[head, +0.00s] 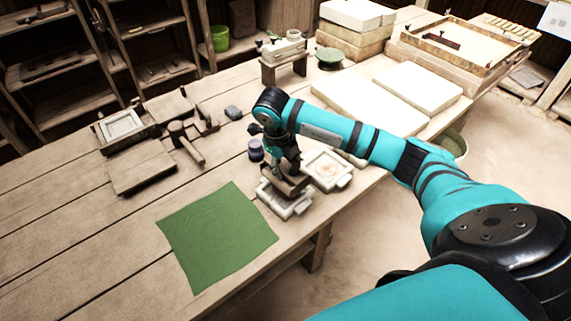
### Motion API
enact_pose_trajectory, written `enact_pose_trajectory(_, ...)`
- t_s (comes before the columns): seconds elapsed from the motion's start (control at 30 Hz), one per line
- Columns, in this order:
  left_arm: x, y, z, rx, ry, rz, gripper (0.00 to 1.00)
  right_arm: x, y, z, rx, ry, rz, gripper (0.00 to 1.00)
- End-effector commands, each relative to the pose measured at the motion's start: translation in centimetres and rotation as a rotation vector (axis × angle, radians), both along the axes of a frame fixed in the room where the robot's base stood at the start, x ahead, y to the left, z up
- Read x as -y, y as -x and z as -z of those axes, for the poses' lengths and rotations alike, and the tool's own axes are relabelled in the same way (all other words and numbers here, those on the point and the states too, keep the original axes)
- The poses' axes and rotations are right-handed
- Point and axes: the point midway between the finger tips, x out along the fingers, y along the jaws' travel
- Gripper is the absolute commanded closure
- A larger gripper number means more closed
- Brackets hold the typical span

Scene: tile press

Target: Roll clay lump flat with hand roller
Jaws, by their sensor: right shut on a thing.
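My right gripper (283,166) points down over the front part of the bench. It is shut on a brown wooden block-like piece (289,184), largely covered by the gripper. This piece is right over a pale square mould (283,204); I cannot tell whether they touch. A small grey lump (233,112) lies farther back on the bench; I cannot tell if it is clay. I cannot make out a hand roller for certain. A green cloth (215,236) lies flat and bare, left of the mould. My left gripper is not in view.
A second pale mould (327,169) with a reddish pattern and a dark purple jar (256,150) stand close to my right gripper. A wooden mallet (186,143) and boards lie behind the cloth. White slabs (372,106) fill the bench farther right. The bench's left front is clear.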

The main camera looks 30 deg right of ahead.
Motion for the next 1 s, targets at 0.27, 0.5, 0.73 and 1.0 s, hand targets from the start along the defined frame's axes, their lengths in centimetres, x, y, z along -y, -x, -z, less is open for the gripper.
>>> enact_pose_trajectory(0.27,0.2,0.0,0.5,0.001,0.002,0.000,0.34,0.0,0.0,0.5,0.001,0.001,0.001,1.00)
enact_pose_trajectory(0.5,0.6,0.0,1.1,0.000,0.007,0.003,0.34,0.0,0.0,1.2,0.001,0.001,0.001,1.00)
enact_pose_trajectory(0.73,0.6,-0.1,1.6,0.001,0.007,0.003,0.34,0.0,-0.1,1.9,0.002,0.001,0.001,1.00)
enact_pose_trajectory(1.0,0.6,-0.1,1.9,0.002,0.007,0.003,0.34,0.1,-0.1,2.4,0.002,0.001,0.001,1.00)
